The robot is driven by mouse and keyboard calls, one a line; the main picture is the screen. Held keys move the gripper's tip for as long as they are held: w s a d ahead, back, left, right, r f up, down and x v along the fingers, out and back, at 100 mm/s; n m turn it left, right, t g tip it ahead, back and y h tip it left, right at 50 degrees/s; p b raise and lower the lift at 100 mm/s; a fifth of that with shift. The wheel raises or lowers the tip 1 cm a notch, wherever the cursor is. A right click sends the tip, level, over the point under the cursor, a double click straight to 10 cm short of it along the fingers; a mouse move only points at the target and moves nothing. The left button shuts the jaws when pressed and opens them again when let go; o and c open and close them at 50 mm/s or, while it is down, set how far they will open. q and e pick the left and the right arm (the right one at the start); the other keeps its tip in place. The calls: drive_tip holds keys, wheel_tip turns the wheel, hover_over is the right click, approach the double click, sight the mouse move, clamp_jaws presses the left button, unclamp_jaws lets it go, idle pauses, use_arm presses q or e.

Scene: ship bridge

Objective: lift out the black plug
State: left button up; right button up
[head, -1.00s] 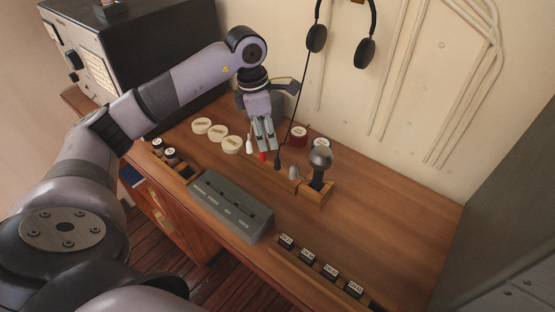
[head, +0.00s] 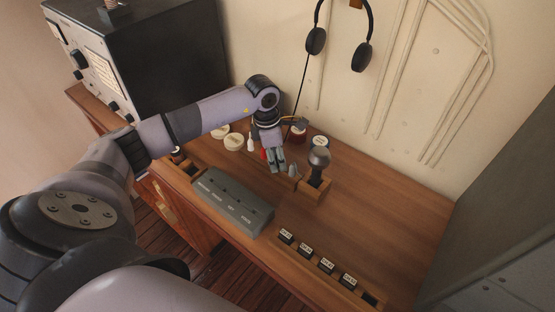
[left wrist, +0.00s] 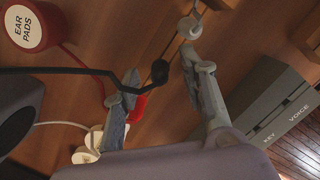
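My left gripper (head: 276,168) is low over the desk, fingers pointing down. The left wrist view shows it open, its two fingers (left wrist: 160,66) apart. The black plug (left wrist: 160,70) shows between the fingertips, with no visible grip on it. Its black cord (left wrist: 70,71) bends across that view. In the head view the gripper hides this plug. A red plug (head: 264,154) is close beside the gripper, and its red end (left wrist: 138,106) shows by one finger. My right gripper is not in view.
A grey slotted box (head: 230,200) lies in front. Headphones (head: 314,40) hang on the wall. A red ear-pads tin (left wrist: 28,30) is nearby. The desk's right side (head: 390,205) is clear.

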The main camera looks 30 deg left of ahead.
use_arm(q)
drive_tip(key=shift+c, duration=0.3)
clamp_jaws()
drive_tip(key=shift+r, duration=0.1)
drive_tip(key=shift+r+b, duration=0.3)
drive_tip(key=shift+r, duration=0.25)
wheel_tip(320, 180, up, 19)
drive_tip(key=b, duration=0.5)
